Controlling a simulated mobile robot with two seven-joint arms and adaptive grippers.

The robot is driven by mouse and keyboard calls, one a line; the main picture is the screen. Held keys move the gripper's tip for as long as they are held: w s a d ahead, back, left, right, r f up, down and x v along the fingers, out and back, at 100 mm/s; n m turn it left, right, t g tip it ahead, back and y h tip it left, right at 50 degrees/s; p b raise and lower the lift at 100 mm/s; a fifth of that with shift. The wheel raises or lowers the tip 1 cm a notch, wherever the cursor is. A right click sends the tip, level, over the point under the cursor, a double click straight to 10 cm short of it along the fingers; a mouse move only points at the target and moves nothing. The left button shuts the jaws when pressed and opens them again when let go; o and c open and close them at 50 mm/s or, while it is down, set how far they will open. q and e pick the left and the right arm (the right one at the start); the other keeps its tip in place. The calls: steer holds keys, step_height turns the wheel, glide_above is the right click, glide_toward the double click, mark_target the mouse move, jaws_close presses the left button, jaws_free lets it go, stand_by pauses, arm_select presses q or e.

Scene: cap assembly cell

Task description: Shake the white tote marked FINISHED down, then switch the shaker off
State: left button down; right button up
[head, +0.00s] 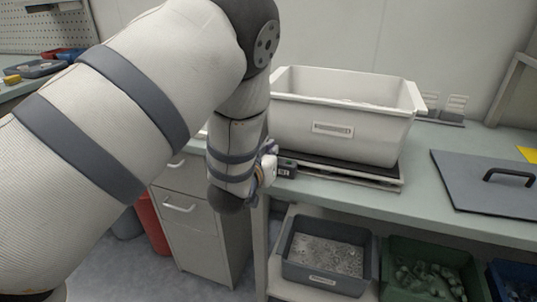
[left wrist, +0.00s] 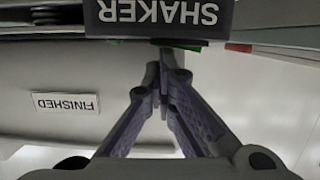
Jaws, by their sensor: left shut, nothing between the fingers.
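The white tote (head: 350,146) stands upright on the flat shaker (head: 385,181) at the bench front. Its label is too small to read in the head view, but the left wrist view, upside down, shows FINISHED on the tote (left wrist: 65,120). The dark shaker control box (head: 287,168) sits at the shaker's left front; its SHAKER sign (left wrist: 158,14) shows in the left wrist view. My left gripper (head: 271,163) is shut and empty, its fingertips (left wrist: 163,72) close to the box. Contact cannot be told. Small green and red parts show by the box. The tote's contents are mostly hidden.
A grey lid or board with a black handle (head: 495,186) lies on the bench at right. Below are a grey bin of small parts (head: 322,283) and a green bin (head: 390,275). A drawer cabinet (head: 195,237) stands left of them. My left arm covers much of the left.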

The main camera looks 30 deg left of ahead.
arm_select(q)
steer(key=s+d+r+p, duration=0.3)
steer(key=s+r, duration=0.3)
steer(key=s, duration=0.4)
steer(key=shift+s+r, duration=0.15)
steer(key=shift+r, duration=0.1)
arm_select(e)
steer(key=shift+t, duration=0.9)
steer(key=w+r, duration=0.2)
steer(key=r, duration=0.1)
steer(key=w+r, duration=0.1)
steer(key=shift+w+d+r, duration=0.2)
steer(key=shift+w+d, duration=0.05)
arm_select(q)
steer(key=s+d+f+m+g+h, duration=0.1)
steer(key=s+d+f+g+h, duration=0.15)
steer(key=s+f+g, duration=1.15)
steer(key=s+d+f+g, duration=0.1)
steer(key=s+f, duration=0.3)
steer(key=s, duration=0.4)
steer(key=s+d+f+m+g, duration=0.1)
steer(key=s+f, duration=0.4)
steer(key=s, duration=0.3)
steer(key=s+d+f+g+h, duration=0.1)
steer(key=s+f, duration=0.3)
steer(key=s, duration=0.5)
steer(key=shift+d+f+m, duration=0.15)
steer(key=shift+d+m, duration=0.15)
steer(key=shift+d, duration=0.2)
